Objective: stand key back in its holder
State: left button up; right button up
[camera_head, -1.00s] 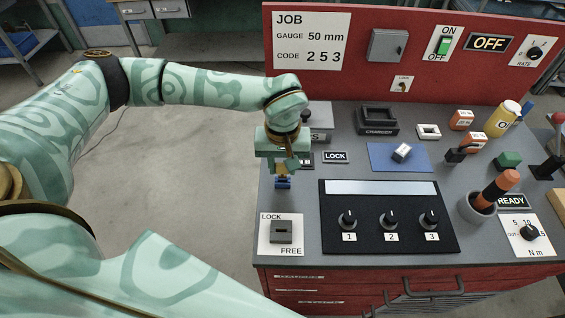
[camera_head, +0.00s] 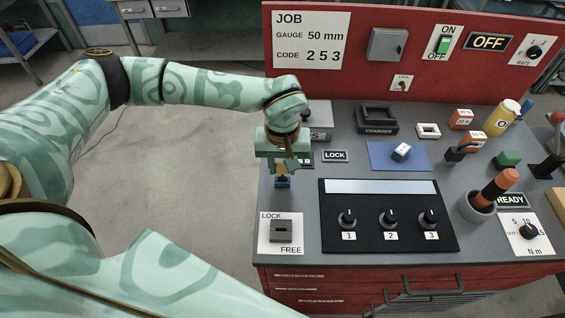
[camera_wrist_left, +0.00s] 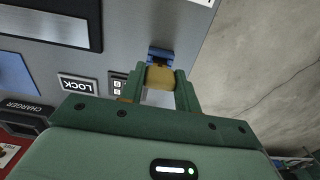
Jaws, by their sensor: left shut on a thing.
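A brass-yellow key (camera_wrist_left: 160,77) is between the fingers of my left gripper (camera_head: 281,170). A small blue holder (camera_head: 283,183) is directly below the fingertips, near the left edge of the bench top. In the left wrist view the blue holder (camera_wrist_left: 160,54) shows just past the key's far end. The key's end meets the holder or overlaps it in that view; I cannot tell how deep it sits. My left gripper (camera_wrist_left: 170,90) is shut on the key and points down. My right gripper is not in view.
In front of the holder, a grey slotted block (camera_head: 281,231) stands on a LOCK/FREE plate. A black panel with three knobs (camera_head: 389,215) lies to the right. A LOCK label (camera_head: 336,156) is behind. Bare floor lies left of the bench.

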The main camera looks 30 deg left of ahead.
aim_at(282, 164)
pick_arm(q)
jog(key=shift+f+b, duration=0.55)
jog(key=shift+f, duration=0.6)
jog(key=o, duration=1.1)
jog(key=shift+c, duration=0.2)
jog(key=shift+r, duration=0.1)
notch_tip(282, 164, up, 16)
jog(key=p, duration=0.1)
